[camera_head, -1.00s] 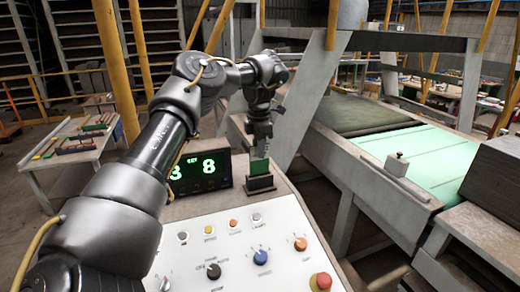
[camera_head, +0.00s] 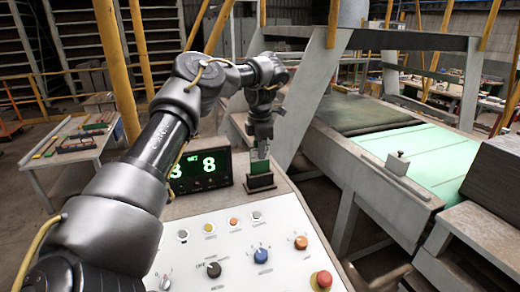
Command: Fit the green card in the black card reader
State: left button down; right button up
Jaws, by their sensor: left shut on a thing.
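The green card (camera_head: 259,167) stands upright at the top of the black card reader (camera_head: 260,183), at the back right of the control panel. Its lower edge meets the reader; how deep it sits in the slot I cannot tell. My left gripper (camera_head: 262,152) is directly above the reader, pointing down, shut on the card's upper part. My right gripper is not in view.
A display with green digits (camera_head: 200,172) stands just left of the reader. The white panel (camera_head: 225,262) in front carries several knobs and buttons and a red stop button (camera_head: 321,280). A conveyor (camera_head: 430,158) runs at the right.

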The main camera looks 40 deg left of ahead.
pick_arm(q)
jog(key=shift+f+b, duration=0.6)
jog(key=shift+f, duration=1.6)
jog(key=c, duration=1.3)
grip_release()
jog(key=shift+r, duration=0.1)
jog(key=shift+w+r, duration=0.1)
jog(key=shift+r, duration=0.25)
notch_tip(320, 180, up, 7)
jog(key=shift+f+p, duration=0.15)
jog(key=shift+p, duration=0.15)
jog(key=shift+s+f, duration=0.1)
jog(key=shift+s, duration=0.1)
